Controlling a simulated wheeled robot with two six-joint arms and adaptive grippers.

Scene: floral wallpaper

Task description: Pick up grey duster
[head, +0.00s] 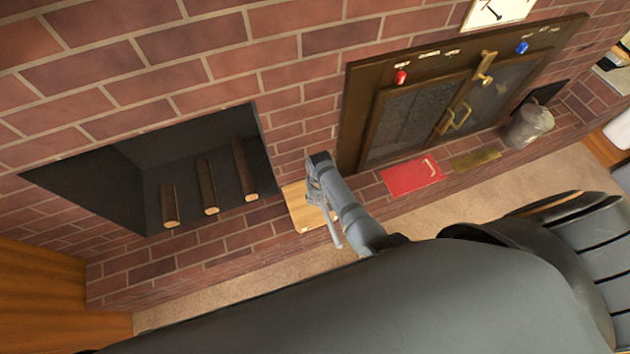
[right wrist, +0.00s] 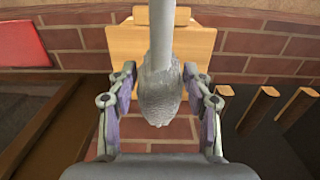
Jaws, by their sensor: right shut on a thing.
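The grey duster (right wrist: 160,88) shows in the right wrist view, with a fuzzy grey head and a pale straight handle running up out of the top of the picture. My right gripper (right wrist: 160,72) has a finger on each side of the duster's head and is shut on it. In the head view my right gripper (head: 318,172) is over the wooden board (head: 297,212) on the brick ledge. The duster is hard to tell from the grey gripper there. My left gripper is not in view.
A fireplace opening with several logs (head: 207,187) is to the left. A brass-framed door (head: 410,115) is to the right. A red book-like item (head: 411,176), a brass plate (head: 475,160) and a metal bucket (head: 528,126) are along the ledge.

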